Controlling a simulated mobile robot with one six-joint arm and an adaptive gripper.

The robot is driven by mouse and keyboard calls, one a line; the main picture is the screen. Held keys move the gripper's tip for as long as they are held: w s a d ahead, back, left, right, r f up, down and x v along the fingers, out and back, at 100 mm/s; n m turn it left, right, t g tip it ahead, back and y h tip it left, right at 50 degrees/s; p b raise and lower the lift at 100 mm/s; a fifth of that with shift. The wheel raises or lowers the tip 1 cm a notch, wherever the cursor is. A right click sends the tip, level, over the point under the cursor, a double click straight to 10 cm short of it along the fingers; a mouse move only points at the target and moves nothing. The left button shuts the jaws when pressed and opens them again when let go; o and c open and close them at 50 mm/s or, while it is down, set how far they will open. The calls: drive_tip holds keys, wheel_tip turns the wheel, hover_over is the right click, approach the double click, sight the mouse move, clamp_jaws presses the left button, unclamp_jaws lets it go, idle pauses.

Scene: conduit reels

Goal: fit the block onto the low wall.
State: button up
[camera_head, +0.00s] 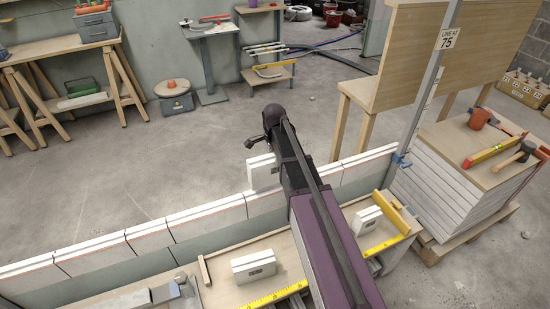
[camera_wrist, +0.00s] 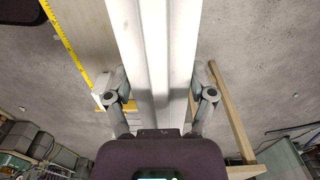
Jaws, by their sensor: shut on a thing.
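A white block (camera_head: 262,172) stands partly above the top line of the low wall (camera_head: 210,216) in the head view, at a joint near the wall's middle. Part of it is hidden behind my dark arm. I cannot tell whether it rests on the wall or hangs just over it. My gripper (camera_wrist: 162,98) has its two grey fingers on either side of white surfaces in the wrist view, shut on the block. In that view, block and wall are hard to tell apart. In the head view, my arm hides the fingers.
Two more white blocks, one at the left (camera_head: 254,265) and one at the right (camera_head: 369,220), lie on the wooden bench (camera_head: 225,288) near a yellow tape (camera_head: 278,294). A stack of white slabs (camera_head: 455,195) with tools stands right. Open floor (camera_head: 180,165) lies beyond the wall.

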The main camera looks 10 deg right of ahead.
drive_tip(key=shift+f+b, duration=1.35)
drive_tip(key=shift+f, duration=0.1)
drive_tip(key=shift+f+b, duration=0.55)
drive_tip(key=shift+f, duration=0.05)
idle(0.8)
drive_tip(key=o, duration=1.3)
drive_tip(key=shift+c, duration=0.2)
drive_tip(key=shift+r, duration=0.1)
